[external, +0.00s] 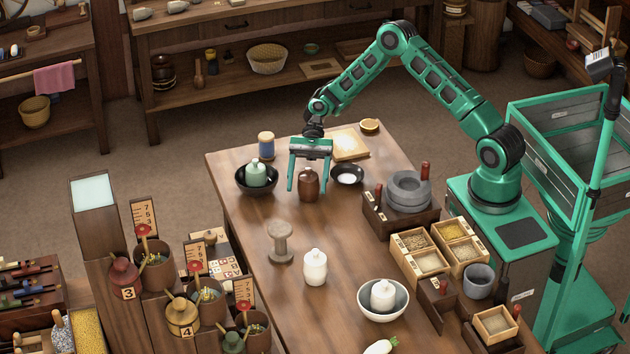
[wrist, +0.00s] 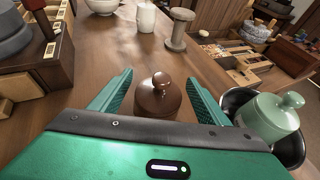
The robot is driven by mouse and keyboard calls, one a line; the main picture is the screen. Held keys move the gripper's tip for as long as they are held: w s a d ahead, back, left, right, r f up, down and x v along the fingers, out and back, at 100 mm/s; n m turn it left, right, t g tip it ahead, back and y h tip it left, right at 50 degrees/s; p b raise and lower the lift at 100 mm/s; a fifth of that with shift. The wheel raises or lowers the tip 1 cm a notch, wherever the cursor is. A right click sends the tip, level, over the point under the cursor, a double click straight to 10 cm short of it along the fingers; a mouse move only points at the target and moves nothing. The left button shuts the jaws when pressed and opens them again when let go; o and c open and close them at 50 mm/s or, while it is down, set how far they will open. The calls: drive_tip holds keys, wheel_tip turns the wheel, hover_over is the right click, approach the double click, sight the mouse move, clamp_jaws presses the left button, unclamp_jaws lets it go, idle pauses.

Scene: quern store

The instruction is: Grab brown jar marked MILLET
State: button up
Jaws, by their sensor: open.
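A brown lidded jar (external: 309,185) stands upright on the wooden table (external: 340,225), toward its far end. No MILLET marking can be read on it in either view. My gripper (external: 307,186) is open, pointing down, with a finger on each side of the brown jar. The lower part of the jar is hidden by my gripper in the wrist view.
A pale green jar (external: 257,172) in a black bowl (external: 243,187) stands close left. A small black dish (external: 347,174) is close right. A stone quern (external: 408,190) is further right. A wooden spool (external: 280,241) and a white jar (external: 315,267) stand nearer the front.

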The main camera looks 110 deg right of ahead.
drive_tip(key=shift+x, duration=1.1)
drive_tip(key=shift+r, duration=0.1)
drive_tip(key=c, duration=1.4)
